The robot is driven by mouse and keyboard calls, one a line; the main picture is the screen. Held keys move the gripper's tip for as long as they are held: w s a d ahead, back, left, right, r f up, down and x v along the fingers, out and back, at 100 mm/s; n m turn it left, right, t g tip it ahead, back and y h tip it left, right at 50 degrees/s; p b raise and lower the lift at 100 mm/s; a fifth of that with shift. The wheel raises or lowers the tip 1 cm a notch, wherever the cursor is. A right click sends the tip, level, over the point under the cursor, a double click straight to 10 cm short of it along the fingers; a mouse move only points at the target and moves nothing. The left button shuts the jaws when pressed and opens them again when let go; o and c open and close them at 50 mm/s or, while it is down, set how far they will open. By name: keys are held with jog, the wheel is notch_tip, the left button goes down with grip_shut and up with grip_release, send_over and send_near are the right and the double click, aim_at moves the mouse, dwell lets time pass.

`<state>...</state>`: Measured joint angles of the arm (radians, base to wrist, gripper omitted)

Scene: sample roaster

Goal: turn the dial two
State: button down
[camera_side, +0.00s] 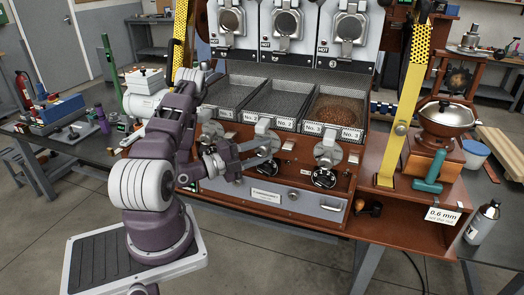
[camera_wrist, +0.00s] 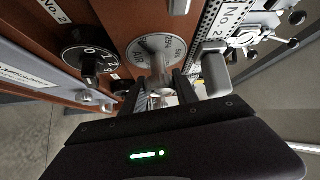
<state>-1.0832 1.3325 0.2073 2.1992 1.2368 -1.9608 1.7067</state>
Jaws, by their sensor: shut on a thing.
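The black dial (camera_wrist: 88,50) with white marks sits beside a "No 2" label at upper left in the wrist view. A round silver disc (camera_wrist: 152,50) with lettering on its rim is to its right in that view, with a silver bar (camera_wrist: 158,82) standing out from its middle. My gripper (camera_wrist: 160,88) is at this disc, not at the black dial, its two dark fingers on either side of the bar and shut on it.
Several metal trays (camera_side: 275,100) stand above the panel; the No. 3 tray holds brown beans (camera_side: 338,110). Another silver disc (camera_side: 328,151) and black dial (camera_side: 323,178) sit to the right. A pale grey handle block (camera_wrist: 215,75) is close to my right finger in the wrist view.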

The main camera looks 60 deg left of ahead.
jog(key=shift+r, duration=0.15)
dwell(0.3)
jog(key=c, duration=0.9)
grip_release()
jog(key=shift+c, duration=0.2)
